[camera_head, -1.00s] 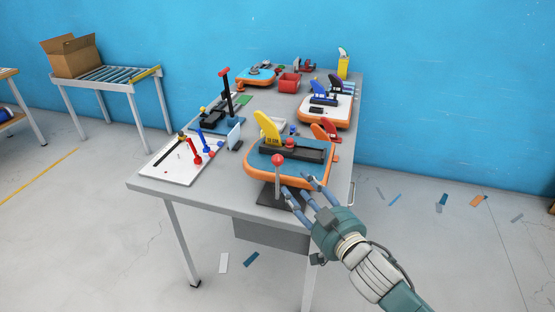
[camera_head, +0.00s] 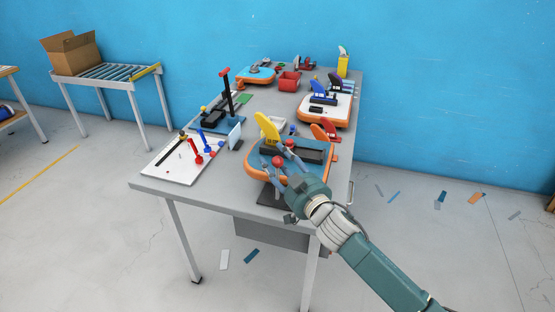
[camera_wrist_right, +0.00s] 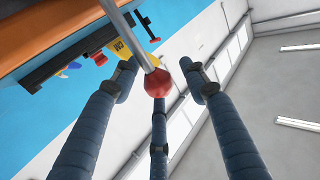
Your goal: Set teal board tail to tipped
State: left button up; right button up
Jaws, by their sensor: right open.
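A board with a blue-teal top and orange rim (camera_head: 256,176) lies at the near end of the table. A yellow fin (camera_head: 267,129) stands on it beside a dark slotted block (camera_head: 311,153). In front is a lever with a red ball knob (camera_head: 278,161), which also shows in the right wrist view (camera_wrist_right: 158,83). My right gripper (camera_head: 284,150) is open over the board. Its fingers are spread around the knob without visibly closing on it; contact cannot be told. The hand hides part of the board and lever base. My left gripper is out of view.
A white panel with blue and red levers (camera_head: 166,165) lies at left, near a tall red-topped lever (camera_head: 226,92). A white-topped board with fins (camera_head: 337,111), a red bin (camera_head: 290,81) and another blue-topped board (camera_head: 246,76) stand farther back.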

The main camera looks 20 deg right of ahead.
grip_shut()
jog(key=shift+d+f+b, duration=0.1)
jog(key=shift+b, duration=0.3)
jog(key=s+d+m+t+b, duration=0.1)
jog(key=b, duration=0.1)
jog(key=s+d+m+t+b, duration=0.1)
jog(key=d+b, duration=0.1)
jog(key=b, duration=0.1)
jog(key=s+d+m+t+b, duration=0.1)
jog(key=b, duration=0.2)
jog(key=shift+d+f+m+t, duration=0.2)
jog(key=shift+m+t, duration=0.1)
jog(key=shift+m, duration=0.1)
grip_release()
jog(key=shift+s+f, duration=0.1)
jog(key=shift+s, duration=0.05)
